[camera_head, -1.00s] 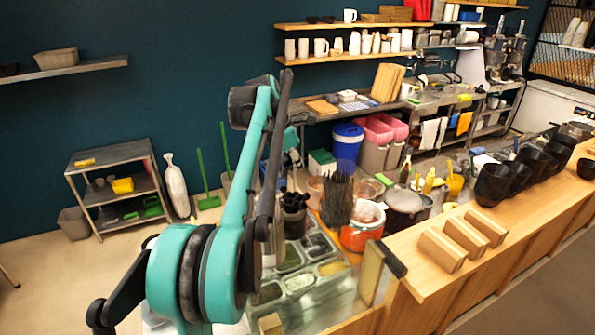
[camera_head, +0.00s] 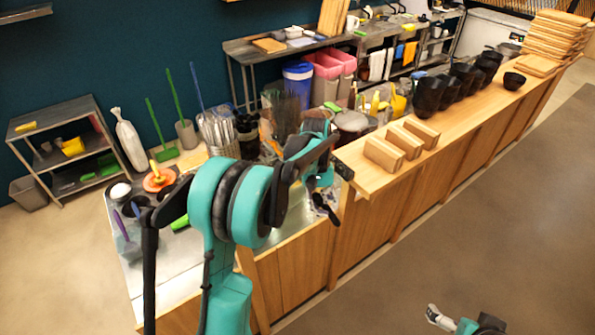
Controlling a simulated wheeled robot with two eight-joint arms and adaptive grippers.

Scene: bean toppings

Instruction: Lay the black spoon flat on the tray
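A dark spoon-shaped thing, which looks like the black spoon (camera_head: 325,208), hangs tilted just below my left gripper (camera_head: 319,183), beside the end of the wooden counter. The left gripper points down and appears shut on its upper end; the fingers are small and partly hidden by my arm. No tray can be clearly picked out; a bare metal worktop (camera_head: 285,224) lies left of and below the spoon, partly hidden by my arm. My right arm shows at the bottom edge, with a pale end part that may be the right gripper (camera_head: 439,318), over the floor; its fingers are unclear.
Wooden blocks (camera_head: 384,153) stand on the raised wooden counter (camera_head: 465,122), with black bowls (camera_head: 430,96) behind. A utensil holder (camera_head: 218,132) and an orange dish (camera_head: 159,179) are at left. My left arm covers much of the worktop.

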